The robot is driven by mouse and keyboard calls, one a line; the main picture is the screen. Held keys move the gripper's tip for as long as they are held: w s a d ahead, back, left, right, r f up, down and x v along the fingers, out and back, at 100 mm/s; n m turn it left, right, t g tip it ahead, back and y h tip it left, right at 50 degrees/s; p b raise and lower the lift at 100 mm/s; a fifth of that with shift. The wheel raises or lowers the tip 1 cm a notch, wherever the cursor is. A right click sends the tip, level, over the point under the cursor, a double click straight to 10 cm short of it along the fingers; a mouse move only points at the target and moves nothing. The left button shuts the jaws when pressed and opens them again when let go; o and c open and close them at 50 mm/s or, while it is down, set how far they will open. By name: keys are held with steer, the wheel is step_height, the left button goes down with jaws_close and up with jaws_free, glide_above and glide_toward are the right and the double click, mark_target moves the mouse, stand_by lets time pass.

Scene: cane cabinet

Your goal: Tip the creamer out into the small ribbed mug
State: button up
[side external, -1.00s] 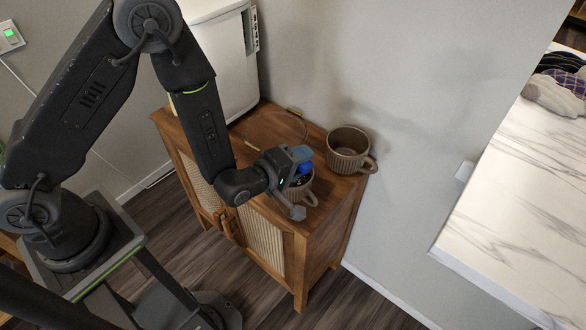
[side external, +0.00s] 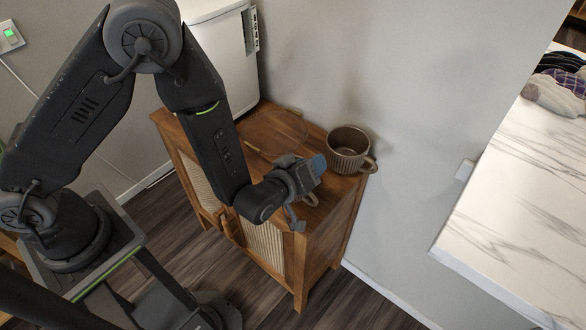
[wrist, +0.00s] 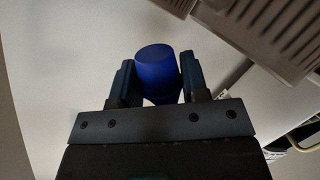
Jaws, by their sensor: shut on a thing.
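My gripper (side external: 316,166) is shut on a small blue creamer (wrist: 156,68), which sits between the two fingers in the wrist view. In the side view my gripper hides the creamer, and it is held above the right end of the cabinet top. Ribbed brown surfaces (wrist: 275,32) fill the upper right of the wrist view; I cannot tell which mug each belongs to. Whether anything has left the creamer cannot be seen.
A marble-patterned counter (side external: 520,200) is far right.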

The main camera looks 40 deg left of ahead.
steer(key=d+f+m+t+y, duration=0.1)
steer(key=d+f+m+y, duration=0.1)
steer(key=d+m, duration=0.4)
steer(key=shift+s+d+f, duration=0.15)
steer(key=shift+d+f, duration=0.25)
steer(key=shift+f, duration=0.05)
stand_by(0.5)
